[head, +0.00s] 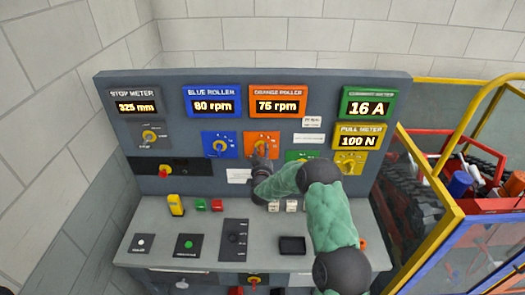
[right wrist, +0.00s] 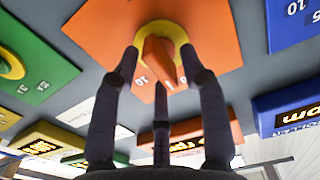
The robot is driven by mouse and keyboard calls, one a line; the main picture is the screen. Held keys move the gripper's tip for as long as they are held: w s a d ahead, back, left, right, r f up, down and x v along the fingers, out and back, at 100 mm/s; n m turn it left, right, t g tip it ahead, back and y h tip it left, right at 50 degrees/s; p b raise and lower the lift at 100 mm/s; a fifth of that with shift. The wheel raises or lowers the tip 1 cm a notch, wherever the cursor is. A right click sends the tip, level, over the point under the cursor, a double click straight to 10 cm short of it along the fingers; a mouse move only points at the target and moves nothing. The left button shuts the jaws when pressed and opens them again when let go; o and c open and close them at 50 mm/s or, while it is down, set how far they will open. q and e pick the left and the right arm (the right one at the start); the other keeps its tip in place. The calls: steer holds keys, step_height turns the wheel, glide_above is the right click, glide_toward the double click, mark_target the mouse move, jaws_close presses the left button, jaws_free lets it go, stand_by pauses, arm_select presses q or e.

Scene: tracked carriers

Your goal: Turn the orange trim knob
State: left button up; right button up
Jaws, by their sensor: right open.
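The orange trim knob (head: 261,148) sits on an orange square plate (head: 250,136) on the upright panel, below the orange roller meter (head: 277,100) reading 75 rpm. In the right wrist view the knob (right wrist: 162,62) is an orange pointer on a yellow ring, with printed numbers near it. My right gripper (head: 262,160) is at the knob, its fingers pointing at the panel. In the right wrist view the open fingers (right wrist: 160,66) stand on either side of the knob, with a third finger below. I cannot tell whether any finger touches it. My left gripper is out of view.
A blue plate with a knob (head: 219,145) is close on the left. A green plate (head: 302,156) and a yellow-plate knob (head: 350,162) are on the right. The desk below holds a yellow device (head: 176,204) and buttons. A yellow-framed guard (head: 425,170) stands at right.

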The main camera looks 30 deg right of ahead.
steer(key=shift+w+d, duration=0.25)
steer(key=shift+w, duration=0.15)
jaws_close()
steer(key=m+b, duration=0.2)
steer(key=b, duration=0.2)
steer(key=m+b, duration=0.2)
steer(key=b, duration=0.2)
steer(key=shift+f, duration=0.3)
steer(key=shift+r+m+b, duration=0.15)
steer(key=shift+m+b, duration=0.75)
steer(key=shift+b, duration=0.45)
